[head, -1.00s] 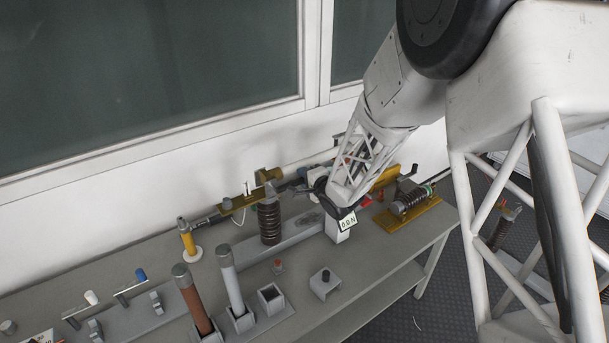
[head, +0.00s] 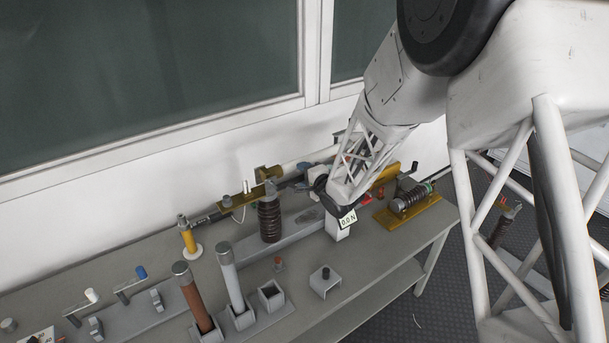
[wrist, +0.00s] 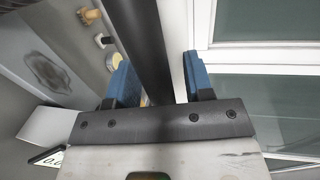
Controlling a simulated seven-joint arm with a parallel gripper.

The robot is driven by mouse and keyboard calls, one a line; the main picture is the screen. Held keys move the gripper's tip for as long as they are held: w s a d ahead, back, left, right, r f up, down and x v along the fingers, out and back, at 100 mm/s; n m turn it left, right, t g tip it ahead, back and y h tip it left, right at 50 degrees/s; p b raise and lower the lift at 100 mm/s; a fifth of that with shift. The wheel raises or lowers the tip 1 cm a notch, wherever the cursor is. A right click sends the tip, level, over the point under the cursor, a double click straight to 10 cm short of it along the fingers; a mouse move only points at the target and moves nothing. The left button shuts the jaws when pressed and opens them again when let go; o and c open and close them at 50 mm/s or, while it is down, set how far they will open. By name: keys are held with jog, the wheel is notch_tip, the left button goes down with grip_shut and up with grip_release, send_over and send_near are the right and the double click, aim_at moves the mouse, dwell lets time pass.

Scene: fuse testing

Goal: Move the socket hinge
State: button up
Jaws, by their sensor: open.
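My gripper (wrist: 160,78) shows in the wrist view as two blue-padded fingers standing apart. A dark round bar (wrist: 152,35) runs between them, with a narrow gap visible on the right side; I cannot tell whether the left pad touches it.
A brown ribbed insulator (head: 269,220) stands left of my wrist. A second insulator on a yellow base (head: 410,214) is to the right. Brown (head: 193,294) and grey (head: 230,272) rods stand upright in front. The grey bench (head: 365,258) is clear at front right.

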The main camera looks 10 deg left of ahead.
jog(key=v, duration=0.7)
jog(key=shift+s+d, duration=0.2)
jog(key=shift+d, duration=0.05)
jog(key=shift+r, duration=0.1)
dwell(0.4)
jog(key=s+d+r+n+h, duration=0.1)
jog(key=s+d+r+h, duration=0.25)
jog(key=d, duration=0.25)
jog(key=s+d+r+n+g+h, duration=0.1)
jog(key=s+d+r+h, duration=0.2)
jog(key=d+r, duration=0.3)
jog(key=s+d+r+n+h, duration=0.1)
jog(key=s+d+r+h, duration=0.2)
jog(key=d, duration=0.4)
jog(key=s+d+r+n+g, duration=0.1)
jog(key=s+d+n+g, duration=0.1)
jog(key=s, duration=0.8)
jog(key=s+d+r+n+g+h, duration=0.1)
jog(key=s+d+r+n+g, duration=0.1)
jog(key=s, duration=0.8)
jog(key=s+d+r+n+g, duration=0.2)
jog(key=s+d, duration=0.3)
jog(key=s, duration=0.5)
jog(key=shift+d+g+h, duration=0.2)
jog(key=shift+g+h, duration=0.15)
jog(key=shift+g, duration=0.45)
